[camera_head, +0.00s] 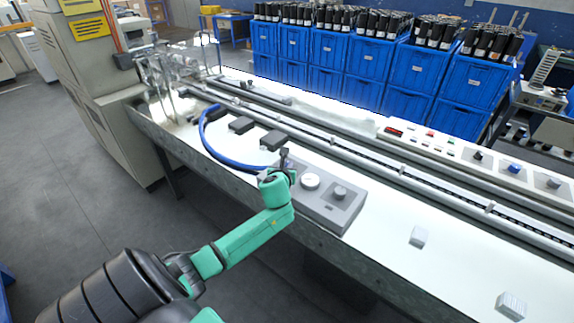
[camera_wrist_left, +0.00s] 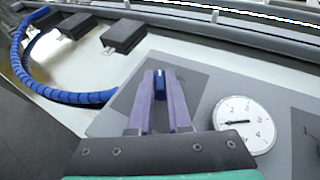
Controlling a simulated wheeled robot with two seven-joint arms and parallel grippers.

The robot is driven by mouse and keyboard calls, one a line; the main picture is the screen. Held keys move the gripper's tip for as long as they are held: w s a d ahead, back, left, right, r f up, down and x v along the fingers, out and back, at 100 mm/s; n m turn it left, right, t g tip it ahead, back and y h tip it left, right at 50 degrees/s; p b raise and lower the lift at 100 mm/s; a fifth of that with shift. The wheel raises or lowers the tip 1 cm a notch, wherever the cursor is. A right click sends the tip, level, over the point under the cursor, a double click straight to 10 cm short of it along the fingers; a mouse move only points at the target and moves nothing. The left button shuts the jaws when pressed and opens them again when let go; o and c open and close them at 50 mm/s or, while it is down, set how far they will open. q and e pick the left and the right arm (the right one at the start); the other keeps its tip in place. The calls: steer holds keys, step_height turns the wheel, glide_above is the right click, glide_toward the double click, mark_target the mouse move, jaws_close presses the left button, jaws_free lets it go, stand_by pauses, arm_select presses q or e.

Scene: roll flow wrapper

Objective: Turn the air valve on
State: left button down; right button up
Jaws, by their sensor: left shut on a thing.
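The air valve handle (camera_wrist_left: 160,84) is a small blue lever on a grey panel (camera_head: 325,213). In the left wrist view it stands between the two purple fingers of my left gripper (camera_wrist_left: 159,88), which is shut on it. In the head view my left gripper (camera_head: 284,160) is at the panel's left end, and the handle is mostly hidden behind it. A round white gauge (camera_wrist_left: 245,125) is right of the fingers, its needle pointing left; it also shows in the head view (camera_head: 310,181). My right gripper is in neither view.
A blue hose (camera_head: 208,142) curves to the panel's left side. Black blocks (camera_head: 242,125) lie behind it. A grey knob (camera_head: 340,193) is on the panel's right. Small grey boxes (camera_head: 418,236) stand on the white table (camera_head: 385,265). Rails and a button panel (camera_head: 450,150) run behind.

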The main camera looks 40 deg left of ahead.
arm_select(q)
steer(key=shift+a+r+m+t+h+p, duration=0.15)
steer(key=shift+m+t+h+p, duration=0.15)
steer(key=shift+m+h+p, duration=0.35)
steer(key=shift+s+a+m+h+p, duration=0.1)
steer(key=shift+m+h+p, duration=0.25)
steer(key=shift+m+h, duration=0.3)
steer(key=shift+m+t+h, duration=0.4)
steer(key=shift+h, duration=0.1)
steer(key=shift+a+f+m+h+b, duration=0.1)
steer(key=shift+f+m+h+b, duration=0.15)
steer(key=shift+m+h, duration=0.25)
steer(key=shift+a+f+m+h+b, duration=0.1)
steer(key=shift+m+h+b, duration=0.15)
steer(key=shift+m+h, duration=0.2)
steer(key=m+h+b, duration=0.2)
steer(key=b, duration=0.2)
steer(key=m+h+b, duration=0.2)
steer(key=h+b, duration=0.1)
steer(key=b, duration=0.2)
steer(key=m+h+b, duration=0.2)
steer(key=b, duration=0.3)
steer(key=shift+a+g+h, duration=0.25)
steer(key=shift+g, duration=0.15)
steer(key=shift+r+m+h+b, duration=0.2)
steer(key=shift+m+h+b, duration=0.2)
steer(key=shift+b, duration=0.15)
